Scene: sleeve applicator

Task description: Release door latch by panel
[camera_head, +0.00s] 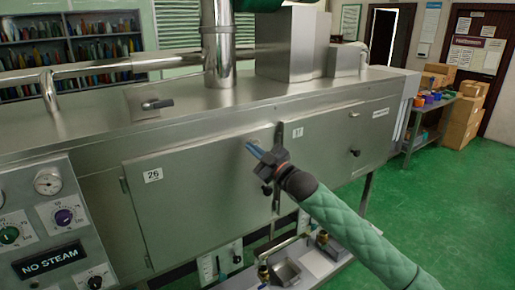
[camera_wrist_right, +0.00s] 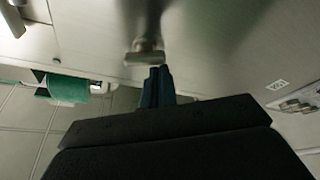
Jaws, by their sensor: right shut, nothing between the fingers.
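The grey metal door (camera_head: 205,190) labelled 26 is closed in the front of the machine in the head view. A dark knob-like latch (camera_head: 267,189) sits by its right edge, just below my right gripper. My right gripper (camera_head: 254,150) is shut and empty, with its blue fingertips close to the upper right of the door. In the right wrist view the fingertips (camera_wrist_right: 158,73) are just short of a blurred metal handle (camera_wrist_right: 145,54); I cannot tell whether they touch. The control panel (camera_head: 45,225) with dials and a NO STEAM sign stands at the left. My left gripper is not in view.
A second door (camera_head: 335,145) with its own dark knob (camera_head: 355,153) is to the right. A handle (camera_head: 157,104) stands out on the machine top. Below are pipework and a small tray (camera_head: 287,272). Boxes (camera_head: 465,105) stand far right; the green floor (camera_head: 440,200) is clear there.

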